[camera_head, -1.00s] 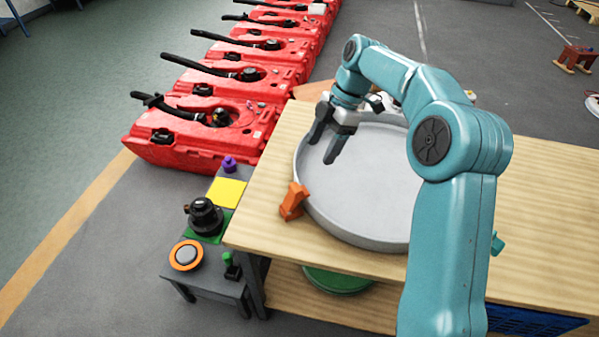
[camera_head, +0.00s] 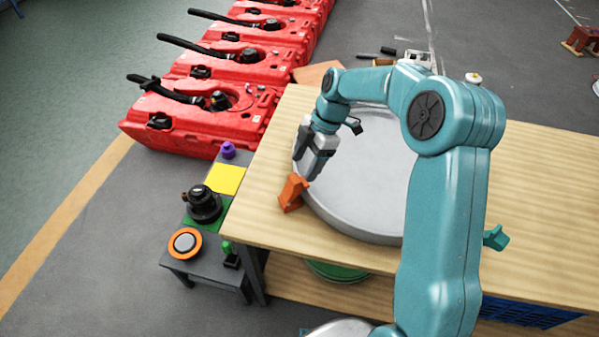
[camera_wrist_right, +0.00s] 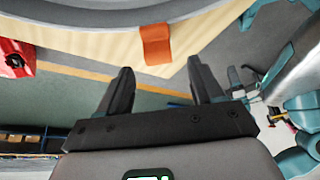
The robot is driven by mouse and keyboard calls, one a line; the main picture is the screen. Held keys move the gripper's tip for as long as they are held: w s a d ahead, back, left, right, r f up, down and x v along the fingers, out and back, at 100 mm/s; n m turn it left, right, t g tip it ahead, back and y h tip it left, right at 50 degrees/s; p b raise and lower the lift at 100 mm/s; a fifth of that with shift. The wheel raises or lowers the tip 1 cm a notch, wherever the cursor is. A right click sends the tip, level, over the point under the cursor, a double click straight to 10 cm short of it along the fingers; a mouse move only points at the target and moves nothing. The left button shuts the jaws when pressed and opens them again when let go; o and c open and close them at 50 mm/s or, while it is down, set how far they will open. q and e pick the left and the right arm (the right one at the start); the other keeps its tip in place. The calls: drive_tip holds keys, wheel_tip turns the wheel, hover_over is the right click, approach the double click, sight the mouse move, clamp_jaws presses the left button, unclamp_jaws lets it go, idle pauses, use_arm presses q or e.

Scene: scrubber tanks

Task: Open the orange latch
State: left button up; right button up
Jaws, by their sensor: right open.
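The orange latch (camera_head: 293,192) sits at the near-left rim of the round grey lid (camera_head: 370,180) on the wooden table. My right gripper (camera_head: 308,167) is open, just above and behind the latch in the head view, over the lid's left edge. In the right wrist view, the orange latch (camera_wrist_right: 156,44) shows beyond the gap between the open fingers of my right gripper (camera_wrist_right: 160,72), with nothing between them. It appears apart from the fingers. My left gripper is not in view.
The wooden table (camera_head: 450,255) has bare room left of the lid. A low grey stand (camera_head: 210,268) with a black knob (camera_head: 204,203) and an orange-ringed button (camera_head: 185,243) stands left of it. Red tanks (camera_head: 190,115) line up behind.

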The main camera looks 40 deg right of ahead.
sight(298, 177)
drive_tip(key=x, duration=0.4)
drive_tip(key=shift+w+f, duration=0.1)
drive_tip(key=shift+w, duration=0.05)
drive_tip(key=shift+a+f, duration=0.1)
drive_tip(key=shift+f, duration=0.1)
clamp_jaws()
